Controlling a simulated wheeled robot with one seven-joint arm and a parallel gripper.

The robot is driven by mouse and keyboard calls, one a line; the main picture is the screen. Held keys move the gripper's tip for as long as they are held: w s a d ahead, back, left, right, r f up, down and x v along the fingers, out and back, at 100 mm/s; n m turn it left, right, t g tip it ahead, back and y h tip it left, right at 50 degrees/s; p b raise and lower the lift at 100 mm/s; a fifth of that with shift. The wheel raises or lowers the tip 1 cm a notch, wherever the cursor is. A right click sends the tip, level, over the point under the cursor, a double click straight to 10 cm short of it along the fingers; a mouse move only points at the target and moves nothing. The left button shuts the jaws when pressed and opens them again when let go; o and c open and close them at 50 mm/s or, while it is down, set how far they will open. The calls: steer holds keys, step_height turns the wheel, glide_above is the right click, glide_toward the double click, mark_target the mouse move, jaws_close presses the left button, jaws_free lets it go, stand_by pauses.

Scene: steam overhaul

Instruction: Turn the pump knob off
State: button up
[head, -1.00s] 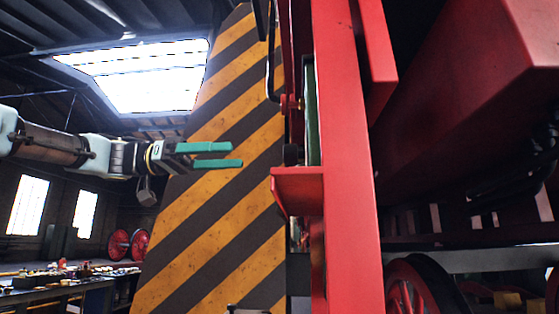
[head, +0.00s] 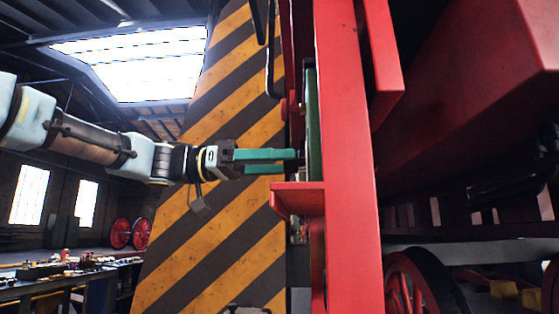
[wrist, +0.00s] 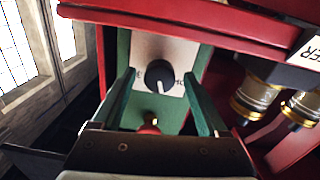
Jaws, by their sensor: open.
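The pump knob is a round black knob (wrist: 160,75) with a white pointer mark, on a pale plate (wrist: 143,50) fixed to a green panel. In the wrist view its pointer aims down and slightly right; letters beside it are partly hidden. My gripper (wrist: 158,98) is open, with its green fingers to the left and right of the knob and no clear contact. In the head view my gripper (head: 282,162) reaches right to the edge of the green panel (head: 313,120); the knob's face is hard to make out there.
A red post (head: 345,160) and a red ledge (head: 298,198) stand close beside and below my gripper. Brass-ringed cylinders (wrist: 256,95) are at the right. A striped yellow-and-black panel (head: 215,240) is behind my arm.

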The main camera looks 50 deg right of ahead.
steer(key=shift+c, duration=0.2)
jaws_close()
stand_by(0.3)
steer(key=shift+f+n+b, duration=0.15)
steer(key=shift+n+b, duration=0.15)
steer(key=shift+b, duration=0.25)
steer(key=shift+f+n+b, duration=0.1)
steer(key=shift+n+b, duration=0.8)
steer(key=shift+b, duration=0.3)
steer(key=shift+n+b, duration=1.05)
steer(key=shift+n, duration=0.15)
steer(key=shift+n+b, duration=0.9)
steer(key=shift+n, duration=0.6)
steer(key=shift+r, duration=0.2)
